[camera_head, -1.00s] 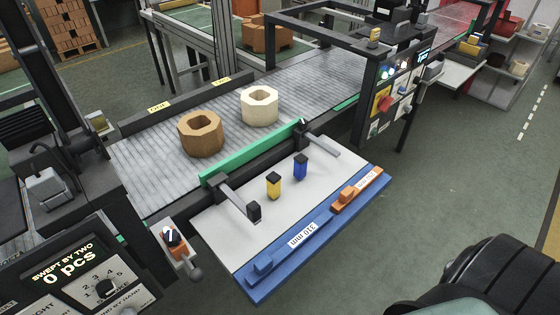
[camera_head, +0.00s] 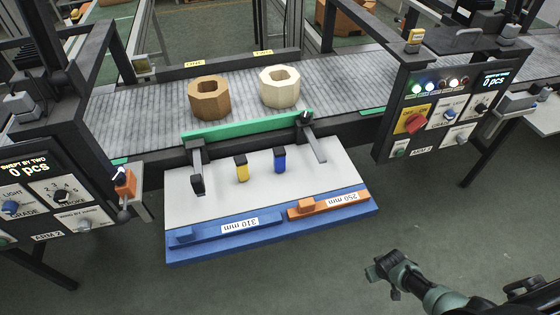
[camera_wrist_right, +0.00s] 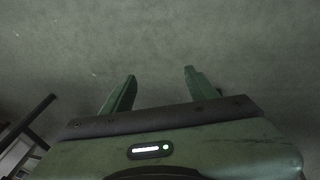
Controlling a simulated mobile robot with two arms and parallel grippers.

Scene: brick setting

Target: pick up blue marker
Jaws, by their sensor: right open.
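The blue marker (camera_head: 280,161) is a short block with a black top, standing upright on the white board (camera_head: 220,200) in the head view. A yellow marker (camera_head: 241,168) with a black top stands just left of it. My right gripper (camera_head: 382,277) is at the lower right of the head view, over the floor, well apart from the board and the marker. In the right wrist view its two green fingers (camera_wrist_right: 158,85) are spread with nothing between them, and only floor shows beyond. My left gripper is not in view.
A green bar (camera_head: 245,126) and two dark arms flank the board's back. Behind, a roller conveyor (camera_head: 150,105) carries a brown ring (camera_head: 209,111) and a cream ring (camera_head: 279,102). Blue (camera_head: 240,228) and orange (camera_head: 330,213) gauge blocks lie along the front. Control panels stand both sides.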

